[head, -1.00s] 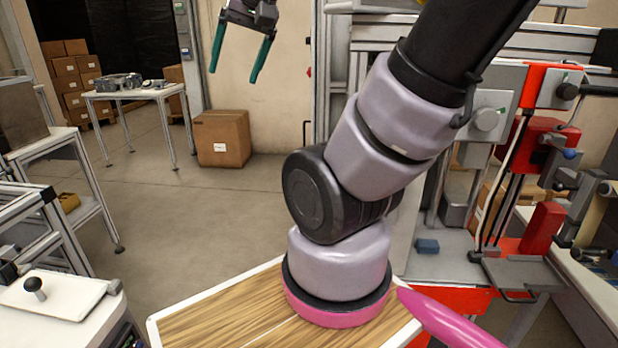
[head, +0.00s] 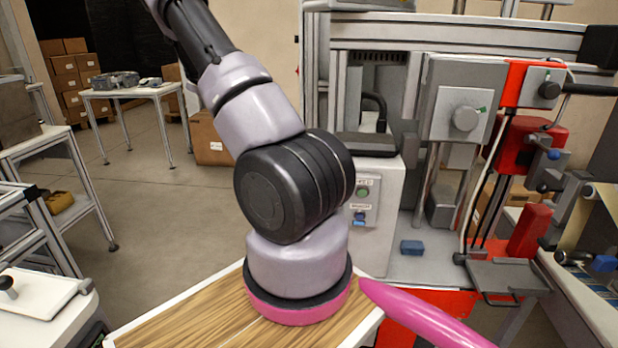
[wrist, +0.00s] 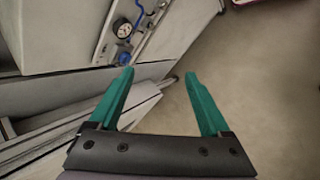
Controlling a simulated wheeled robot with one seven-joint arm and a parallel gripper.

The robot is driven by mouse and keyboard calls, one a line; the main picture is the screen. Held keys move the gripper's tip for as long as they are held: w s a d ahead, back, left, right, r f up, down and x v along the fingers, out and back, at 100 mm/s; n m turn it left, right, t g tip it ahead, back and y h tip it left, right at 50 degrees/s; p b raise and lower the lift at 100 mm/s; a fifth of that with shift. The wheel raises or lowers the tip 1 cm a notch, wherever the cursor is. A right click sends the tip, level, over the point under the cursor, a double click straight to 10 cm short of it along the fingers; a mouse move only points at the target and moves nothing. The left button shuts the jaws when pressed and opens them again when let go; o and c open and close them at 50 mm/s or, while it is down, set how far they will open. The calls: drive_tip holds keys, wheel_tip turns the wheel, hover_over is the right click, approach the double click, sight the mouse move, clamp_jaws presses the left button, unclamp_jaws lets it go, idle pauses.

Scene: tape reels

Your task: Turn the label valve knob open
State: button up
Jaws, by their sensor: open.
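In the head view, a grey round knob (head: 465,118) sits on a square plate with a small green mark, on a grey box at the right. A black knob (head: 549,90) sits on a similar plate on a red box further right. I cannot tell from lettering which is the label valve knob. My gripper (wrist: 158,75) shows in the wrist view, its teal fingers apart with nothing between them. It is out of the head view. Beyond its left finger, the wrist view shows a round gauge (wrist: 124,29) and a blue fitting (wrist: 124,58) on a grey panel.
The machine frame and a grey control box (head: 371,245) with green and blue buttons stand right of my arm. A small blue block (head: 412,247) lies on the machine's bed. Open floor (head: 170,215) lies to the left, with a white table (head: 135,93) and cartons behind.

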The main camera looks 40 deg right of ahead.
drive_tip(key=d+f+n+g+h, duration=0.4)
drive_tip(key=d+f+h, duration=0.4)
drive_tip(key=d+f, duration=0.7)
drive_tip(key=f+x, duration=0.2)
drive_tip(key=x, duration=0.7)
drive_tip(key=shift+a, duration=0.3)
clamp_jaws()
